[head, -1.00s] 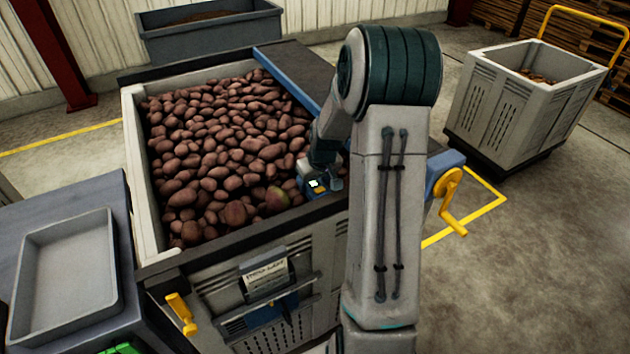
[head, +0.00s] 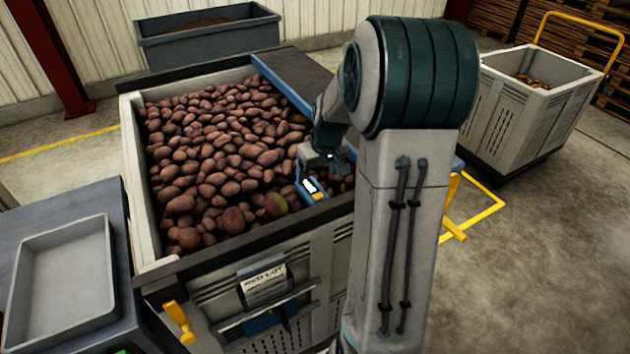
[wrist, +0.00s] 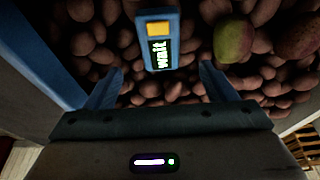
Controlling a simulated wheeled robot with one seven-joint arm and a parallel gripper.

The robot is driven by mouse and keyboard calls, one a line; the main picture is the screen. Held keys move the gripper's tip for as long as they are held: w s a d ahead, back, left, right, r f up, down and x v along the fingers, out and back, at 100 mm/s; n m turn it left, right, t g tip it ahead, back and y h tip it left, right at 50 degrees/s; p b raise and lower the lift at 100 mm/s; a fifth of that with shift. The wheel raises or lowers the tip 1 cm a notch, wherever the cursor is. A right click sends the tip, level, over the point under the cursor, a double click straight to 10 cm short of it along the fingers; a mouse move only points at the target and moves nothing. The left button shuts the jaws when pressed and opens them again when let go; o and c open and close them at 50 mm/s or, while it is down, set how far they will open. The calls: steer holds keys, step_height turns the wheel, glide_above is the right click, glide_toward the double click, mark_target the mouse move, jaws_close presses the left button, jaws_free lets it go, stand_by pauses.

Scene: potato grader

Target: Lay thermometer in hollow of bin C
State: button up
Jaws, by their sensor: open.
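The thermometer (head: 312,189) is a blue bar with a lit display and a yellow button. It lies on the red potatoes near the front right of the large bin (head: 131,170); I cannot tell how deep any hollow under it is. In the wrist view the thermometer (wrist: 158,42) shows "wait" and lies just ahead of and between my finger tips, with a gap on both sides. My gripper (wrist: 162,72) is open and empty. In the head view my gripper (head: 320,165) is right behind the thermometer, partly hidden by my arm. No letter C is legible.
The bin's dark front rim (head: 250,240) is close. A grey tray (head: 62,285) stands on a table at left. A second potato bin (head: 520,110) stands at right, and a grey trough (head: 208,45) behind.

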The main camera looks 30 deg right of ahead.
steer(key=s+a+r, duration=0.8)
steer(key=s+a, duration=0.4)
steer(key=s, duration=0.3)
steer(key=s+a, duration=0.4)
steer(key=s, duration=0.3)
steer(key=shift+s+r, duration=0.2)
steer(key=shift+s, duration=0.1)
steer(key=shift+d, duration=0.1)
